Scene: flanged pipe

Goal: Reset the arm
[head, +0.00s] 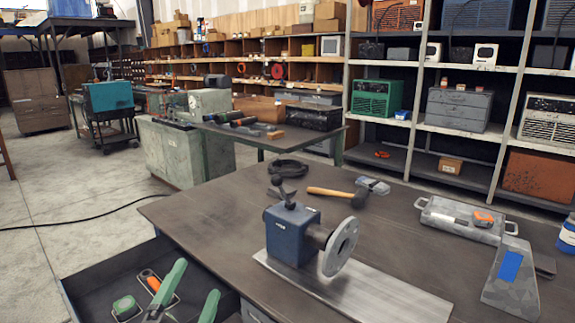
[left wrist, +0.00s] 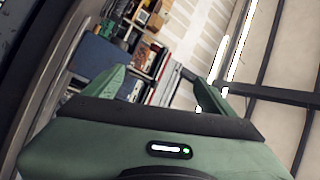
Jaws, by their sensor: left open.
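My left gripper (head: 195,281) is at the lower left of the head view, its two green fingers pointing up and spread apart with nothing between them. It appears over the open dark drawer, left of the workbench. In the left wrist view the fingers (left wrist: 155,82) are also apart and empty, with shelves and ceiling behind. A grey flanged pipe (head: 341,247) sits in a blue vise (head: 292,235) on the bench, its round flange facing right. The gripper is well clear of both. My right gripper is not in view.
The workbench (head: 200,215) has clear space at its left. A mallet (head: 338,194), a grey tray (head: 465,220) and a grey wedge-shaped block with a blue patch (head: 511,268) lie on it. The open drawer (head: 95,285) holds a green tape measure (head: 125,307) and an orange-handled tool (head: 150,281).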

